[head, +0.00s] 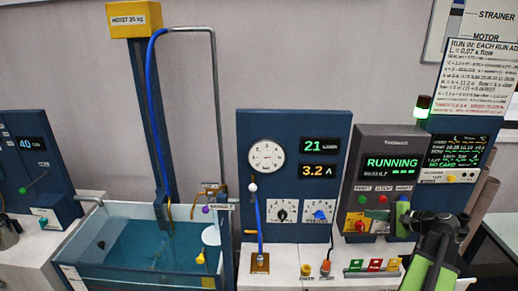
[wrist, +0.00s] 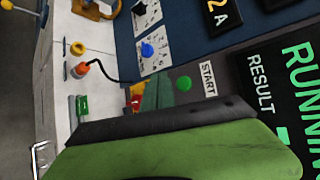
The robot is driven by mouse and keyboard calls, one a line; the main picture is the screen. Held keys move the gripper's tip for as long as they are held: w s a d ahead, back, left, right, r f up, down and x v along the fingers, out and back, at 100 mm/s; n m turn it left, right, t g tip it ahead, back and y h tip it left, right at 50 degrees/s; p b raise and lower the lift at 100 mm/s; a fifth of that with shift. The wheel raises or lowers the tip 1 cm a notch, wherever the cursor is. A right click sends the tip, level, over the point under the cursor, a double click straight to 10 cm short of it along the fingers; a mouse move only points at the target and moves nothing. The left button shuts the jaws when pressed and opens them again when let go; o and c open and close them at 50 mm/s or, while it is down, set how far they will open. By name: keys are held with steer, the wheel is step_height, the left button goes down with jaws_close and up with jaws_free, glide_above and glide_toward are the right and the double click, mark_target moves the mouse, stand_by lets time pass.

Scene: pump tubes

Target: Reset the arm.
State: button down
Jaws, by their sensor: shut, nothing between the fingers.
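My gripper (wrist: 180,145) fills the lower part of the wrist view as a green piece with a black edge. It is shut with nothing seen in it. In the head view my black and green arm (head: 440,238) stands at the lower right, in front of the grey panel (head: 375,150). The panel's screen reads RUNNING. The wrist view shows this panel turned sideways, with the green START button (wrist: 184,84) just beyond the gripper. The arm hides part of the panel's lower right.
Green, red and yellow pieces (head: 375,265) stand on the white bench left of my arm. An orange plug (head: 326,267) with a black cable is further left. A blue panel (head: 292,150) with a gauge and a water tank (head: 130,250) lie beyond. A green lamp (head: 423,102) is lit.

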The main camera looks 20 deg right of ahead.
steer(key=w+a+f+n+g+b, duration=0.1)
steer(key=w+a+f+n+g, duration=0.2)
steer(key=a, duration=0.5)
steer(key=w+a+f+n+g+y+b, duration=0.1)
steer(key=w+a+f+n+g, duration=0.15)
steer(key=a+f, duration=0.45)
steer(key=w+a+f+n+g+b, duration=0.1)
steer(key=w+a+f+n+g, duration=0.15)
steer(key=a, duration=0.75)
steer(key=s+a+f+n+g+h+b, duration=0.1)
steer(key=a+n, duration=0.4)
steer(key=a, duration=0.6)
steer(key=s+a+f+n+g+h+b, duration=0.1)
steer(key=s+a+f+n+g+h, duration=0.1)
steer(key=a, duration=0.8)
step_height(320, 180, down, 3)
steer(key=n+g+h, duration=0.1)
steer(key=n+h, duration=0.1)
steer(key=n, duration=0.1)
steer(key=shift+a, duration=0.35)
